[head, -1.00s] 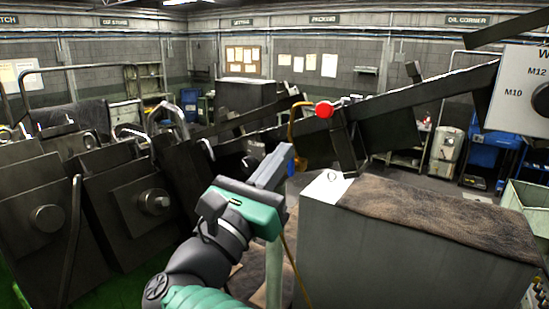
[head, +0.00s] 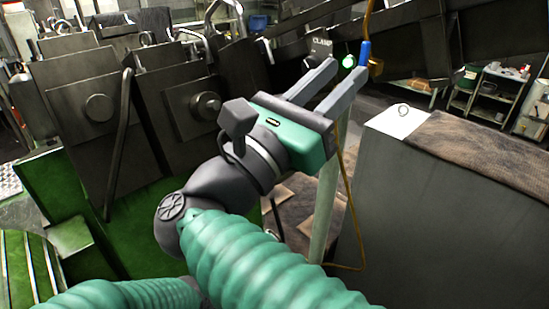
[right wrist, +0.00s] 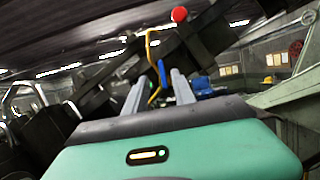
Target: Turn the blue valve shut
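The blue valve handle (head: 365,52) sits on a thin brass-yellow pipe (head: 370,22) and stands roughly upright along it. My right gripper (head: 348,70) is open, with its two grey fingers pointing up and away towards the handle. In the head view the handle shows just above the tip of the right-hand finger. In the right wrist view the blue handle (right wrist: 162,73) appears between the two fingertips (right wrist: 160,82), and the yellow pipe (right wrist: 149,45) rises above it. I cannot tell whether a finger touches it. My left gripper is out of view.
A grey cabinet (head: 450,220) with a brown cloth (head: 480,150) stands at right. Dark machine blocks (head: 180,110) fill the left. A red knob (right wrist: 179,14) is above the handle.

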